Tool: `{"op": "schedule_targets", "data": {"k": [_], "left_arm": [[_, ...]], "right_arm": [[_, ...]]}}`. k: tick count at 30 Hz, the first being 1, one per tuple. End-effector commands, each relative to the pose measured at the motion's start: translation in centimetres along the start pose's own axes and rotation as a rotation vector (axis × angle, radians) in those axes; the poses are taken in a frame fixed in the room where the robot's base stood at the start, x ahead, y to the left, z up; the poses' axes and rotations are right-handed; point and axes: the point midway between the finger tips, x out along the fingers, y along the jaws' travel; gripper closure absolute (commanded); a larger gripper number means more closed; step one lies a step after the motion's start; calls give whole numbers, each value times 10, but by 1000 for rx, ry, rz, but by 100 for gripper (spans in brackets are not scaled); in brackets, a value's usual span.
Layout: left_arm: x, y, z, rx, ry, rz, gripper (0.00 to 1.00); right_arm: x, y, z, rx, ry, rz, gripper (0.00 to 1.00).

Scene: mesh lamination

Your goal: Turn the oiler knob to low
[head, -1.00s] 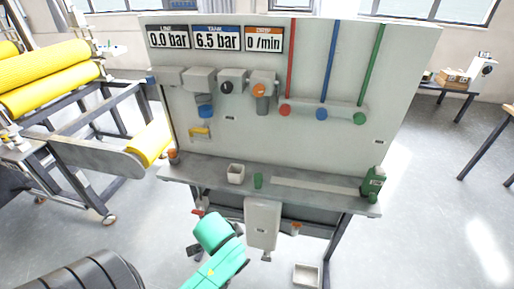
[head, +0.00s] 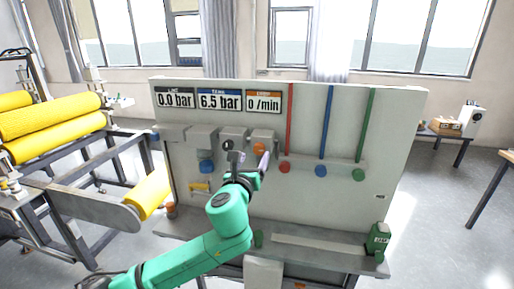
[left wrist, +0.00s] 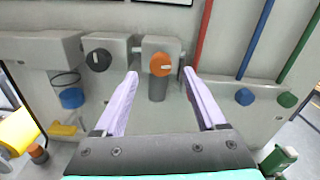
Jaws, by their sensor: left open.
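The orange oiler knob (left wrist: 162,64) sits on a grey block on the panel, with a grey cylinder below it. It also shows in the head view (head: 259,148), partly beside my gripper. My left gripper (left wrist: 160,74) is open and empty. Its two pale fingers point at the panel, one on each side of the orange knob in the left wrist view. I cannot tell whether they reach it; no contact shows. In the head view my left gripper (head: 248,158) is in front of the panel. My right gripper is not in view.
A black knob (left wrist: 99,60) and a blue bowl (left wrist: 72,98) are to the left. Red, blue and green knobs (head: 284,168) with coloured tubes are to the right. The drip display (head: 264,101) reads 0 /min. A green bottle (head: 377,240) stands on the shelf.

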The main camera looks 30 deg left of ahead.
Motion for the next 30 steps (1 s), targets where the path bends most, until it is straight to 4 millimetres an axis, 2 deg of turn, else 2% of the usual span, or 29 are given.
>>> {"op": "schedule_targets", "data": {"k": [1, 3, 6, 10, 16, 17, 18, 22, 30], "left_arm": [[13, 0, 5, -3, -1, 4, 27], [28, -1, 5, -3, -1, 2, 27], [43, 0, 2, -3, 0, 2, 27], [51, 0, 0, -1, 1, 0, 27], [52, 0, -1, -1, 1, -1, 27], [52, 0, -1, -1, 1, -1, 35], [52, 0, -1, -1, 1, 0, 50], [51, 0, -1, -1, 1, 0, 100], [51, 0, -1, -16, 1, 0, 100]], "right_arm": [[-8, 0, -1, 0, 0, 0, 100], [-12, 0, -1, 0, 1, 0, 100], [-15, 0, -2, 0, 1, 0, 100], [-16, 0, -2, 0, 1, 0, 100], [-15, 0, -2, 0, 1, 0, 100], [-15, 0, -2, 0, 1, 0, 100], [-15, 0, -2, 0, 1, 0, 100], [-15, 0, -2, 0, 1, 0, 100], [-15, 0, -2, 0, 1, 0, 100]]}}
